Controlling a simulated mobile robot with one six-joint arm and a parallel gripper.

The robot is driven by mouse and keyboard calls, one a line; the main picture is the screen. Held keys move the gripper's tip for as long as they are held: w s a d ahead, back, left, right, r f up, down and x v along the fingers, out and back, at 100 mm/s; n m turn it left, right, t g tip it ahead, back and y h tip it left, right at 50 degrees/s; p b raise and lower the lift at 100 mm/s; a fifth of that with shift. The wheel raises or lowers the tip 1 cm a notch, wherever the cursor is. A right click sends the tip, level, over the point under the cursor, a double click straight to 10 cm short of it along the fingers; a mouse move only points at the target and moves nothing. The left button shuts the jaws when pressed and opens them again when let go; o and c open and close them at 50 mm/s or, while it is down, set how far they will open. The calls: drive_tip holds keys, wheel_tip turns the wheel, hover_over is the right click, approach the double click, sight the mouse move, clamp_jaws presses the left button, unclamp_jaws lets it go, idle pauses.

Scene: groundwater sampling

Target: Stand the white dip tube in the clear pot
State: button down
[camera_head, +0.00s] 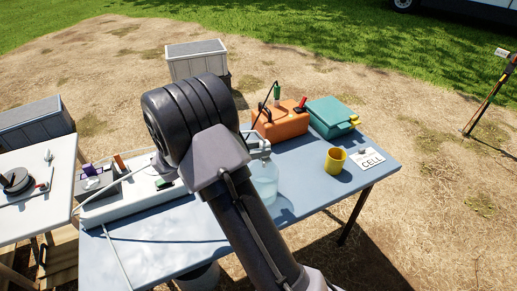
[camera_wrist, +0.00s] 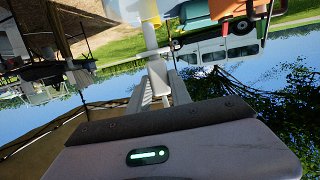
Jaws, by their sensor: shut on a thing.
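My gripper (camera_wrist: 158,78) is shut on a pale, upright tube-like piece (camera_wrist: 149,36), which looks like the white dip tube. It shows between and beyond the fingers in the wrist view. In the head view my gripper (camera_head: 259,143) is partly hidden behind my own arm, just above a clear, bluish vessel (camera_head: 265,182) that looks like the clear pot. The vessel stands on the blue table, its left side covered by my arm. I cannot tell whether the tube's lower end is inside it or above it.
A long white tray (camera_head: 120,199) lies at left. The front right of the tabletop is clear.

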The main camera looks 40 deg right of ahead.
sight(258, 163)
drive_tip(key=shift+f+b, duration=1.85)
drive_tip(key=shift+f, duration=1.1)
drive_tip(key=shift+f, duration=1)
drive_tip(key=c, duration=1.1)
unclamp_jaws()
drive_tip(key=p+v, duration=0.5)
drive_tip(key=v, duration=1.2)
drive_tip(key=shift+w+a+p, duration=0.15)
drive_tip(key=shift+a+p, duration=0.1)
drive_tip(key=shift+p, duration=0.05)
